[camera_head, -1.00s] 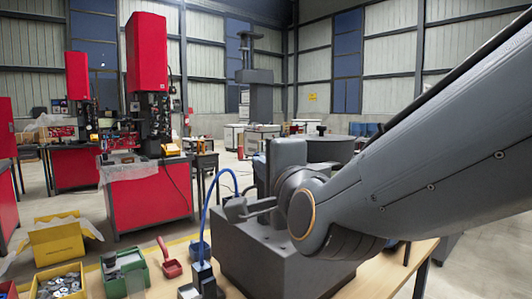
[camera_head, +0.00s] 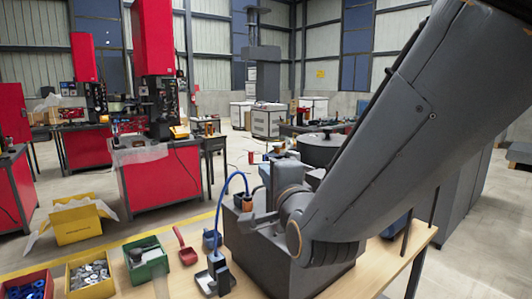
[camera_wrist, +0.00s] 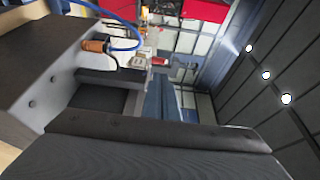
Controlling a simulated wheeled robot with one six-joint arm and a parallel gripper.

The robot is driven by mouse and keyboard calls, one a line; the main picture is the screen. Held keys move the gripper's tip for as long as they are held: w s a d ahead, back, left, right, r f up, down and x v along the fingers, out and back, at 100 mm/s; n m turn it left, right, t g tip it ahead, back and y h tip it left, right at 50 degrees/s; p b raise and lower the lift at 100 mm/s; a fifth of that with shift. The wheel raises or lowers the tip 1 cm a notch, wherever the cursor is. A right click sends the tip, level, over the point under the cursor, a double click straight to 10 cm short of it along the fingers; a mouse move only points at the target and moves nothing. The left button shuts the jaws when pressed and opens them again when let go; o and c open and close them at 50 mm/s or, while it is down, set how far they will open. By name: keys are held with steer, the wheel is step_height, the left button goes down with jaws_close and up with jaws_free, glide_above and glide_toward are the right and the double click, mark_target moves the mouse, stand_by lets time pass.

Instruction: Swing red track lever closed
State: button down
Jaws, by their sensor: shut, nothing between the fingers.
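My gripper (camera_head: 254,221) shows in the head view at the end of my grey arm. Its fingers look shut and empty, and they point left over the dark grey feeder base (camera_head: 268,262). My wrist and forearm cover much of the feeder behind them. I cannot make out the red track lever for certain in the head view. In the wrist view a small red part (camera_wrist: 160,62) shows near the middle top, too small to tell if it is the lever. No contact between my gripper and a lever is visible.
A blue hose (camera_head: 229,184) arches left of the base from a small black-and-grey unit (camera_head: 215,276). A red scoop (camera_head: 185,247), a green bin (camera_head: 147,270) and a yellow bin (camera_head: 90,284) stand on the wooden table at left. A round dark drum (camera_head: 322,150) stands behind.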

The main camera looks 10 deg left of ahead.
mark_target(252, 157)
steer(key=p+x, duration=0.3)
steer(key=x, duration=0.7)
steer(key=shift+w+f, duration=0.15)
steer(key=shift+w, duration=0.15)
steer(key=shift+h, duration=0.3)
